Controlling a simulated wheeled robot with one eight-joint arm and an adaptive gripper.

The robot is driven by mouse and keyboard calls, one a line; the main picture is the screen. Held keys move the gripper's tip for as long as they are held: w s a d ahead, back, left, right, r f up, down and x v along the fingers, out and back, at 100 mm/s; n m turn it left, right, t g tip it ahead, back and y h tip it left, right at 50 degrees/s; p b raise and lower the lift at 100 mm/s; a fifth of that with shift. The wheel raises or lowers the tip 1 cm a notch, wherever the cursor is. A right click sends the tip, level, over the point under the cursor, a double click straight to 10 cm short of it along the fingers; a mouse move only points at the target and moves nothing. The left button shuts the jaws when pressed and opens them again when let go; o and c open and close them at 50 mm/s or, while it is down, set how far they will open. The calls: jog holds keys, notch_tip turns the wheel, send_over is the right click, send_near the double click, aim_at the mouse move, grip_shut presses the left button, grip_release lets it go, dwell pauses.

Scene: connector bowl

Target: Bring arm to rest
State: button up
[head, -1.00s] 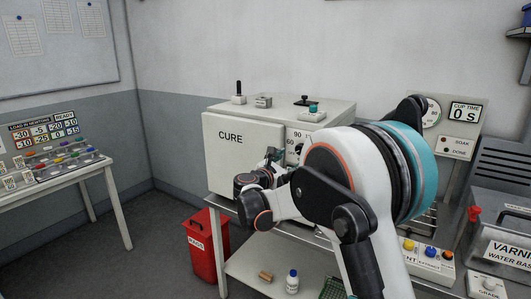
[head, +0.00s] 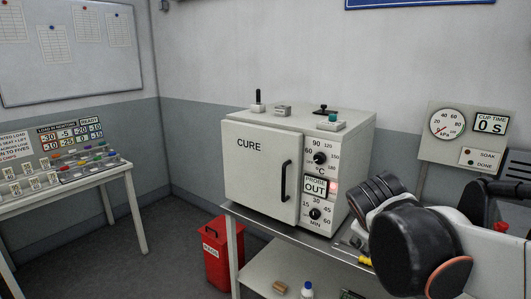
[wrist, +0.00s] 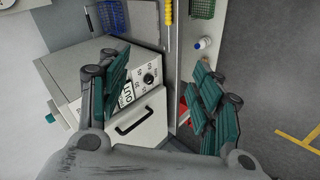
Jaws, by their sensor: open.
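My gripper (wrist: 160,105) shows in the wrist view with its two teal-padded fingers spread wide apart and nothing between them. In the head view my arm fills the lower right, and the fingers cannot be made out there. The white CURE oven (head: 262,165) stands on a bench left of my arm, its door shut with a dark vertical handle. Its panel has two dials and a PROBE OUT sign with a red light. The oven also shows in the wrist view (wrist: 75,68), beyond the left finger.
A red bin (head: 217,255) stands on the floor left of the bench. A table with coloured chips (head: 70,190) is at the far left, and a gauge panel (head: 462,135) is behind my arm. A white bottle (head: 307,290) is on the lower shelf. Floor between table and bin is clear.

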jog(key=s+a+f+m+y, duration=0.2)
jog(key=s+f+m, duration=0.1)
jog(key=s, duration=0.5)
jog(key=s+a+f+m+y, duration=0.2)
jog(key=s+f+m, duration=0.2)
jog(key=s, duration=0.4)
jog(key=shift+s+a+f+m+g, duration=0.25)
jog(key=shift+m+g, duration=0.15)
jog(key=shift+m, duration=0.1)
